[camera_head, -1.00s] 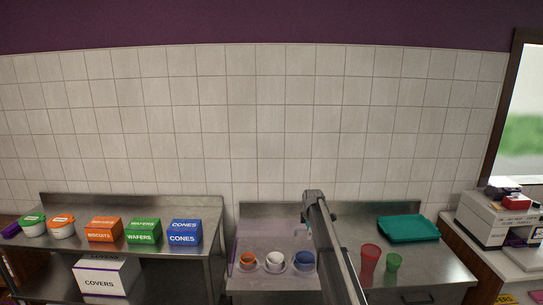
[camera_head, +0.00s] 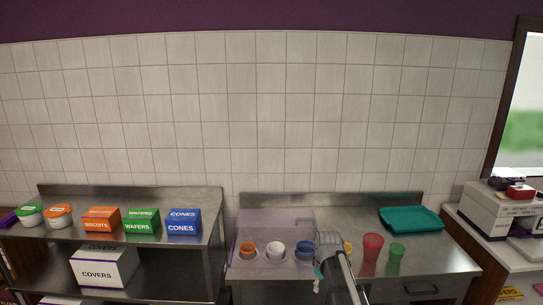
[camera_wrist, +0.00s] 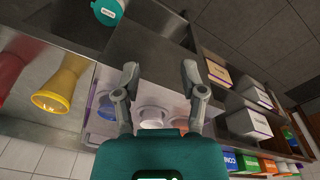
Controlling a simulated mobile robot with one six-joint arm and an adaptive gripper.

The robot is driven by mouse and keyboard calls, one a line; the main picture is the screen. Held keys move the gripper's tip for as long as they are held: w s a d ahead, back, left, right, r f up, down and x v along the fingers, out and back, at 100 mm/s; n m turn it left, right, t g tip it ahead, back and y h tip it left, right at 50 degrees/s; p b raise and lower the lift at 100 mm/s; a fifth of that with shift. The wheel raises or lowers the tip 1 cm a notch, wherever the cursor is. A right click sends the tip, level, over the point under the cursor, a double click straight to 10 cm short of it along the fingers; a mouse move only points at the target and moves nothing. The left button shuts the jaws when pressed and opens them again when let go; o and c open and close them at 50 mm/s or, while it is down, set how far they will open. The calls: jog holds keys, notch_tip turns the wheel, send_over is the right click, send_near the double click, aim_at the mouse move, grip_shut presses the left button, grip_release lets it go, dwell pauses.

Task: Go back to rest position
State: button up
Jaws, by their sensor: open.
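My gripper (camera_wrist: 159,68) is open in the wrist view, with nothing between its fingers. In the head view my arm reaches over the front of the middle steel counter (camera_head: 420,262), and its fingers cannot be made out there.
A yellow cup (camera_wrist: 65,80), red cup (camera_head: 372,250) and green cup (camera_head: 396,256) stand right of my arm. A teal tray (camera_head: 411,221) lies behind. The left shelf holds tubs and boxes, including a blue cones box (camera_head: 183,225).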

jog(key=s+f+m+b, duration=0.2)
jog(key=s+m, duration=0.4)
jog(key=s, duration=1)
jog(key=shift+s+f+g+b, duration=0.35)
jog(key=shift+f+g+b, duration=0.05)
jog(key=shift+f, duration=0.4)
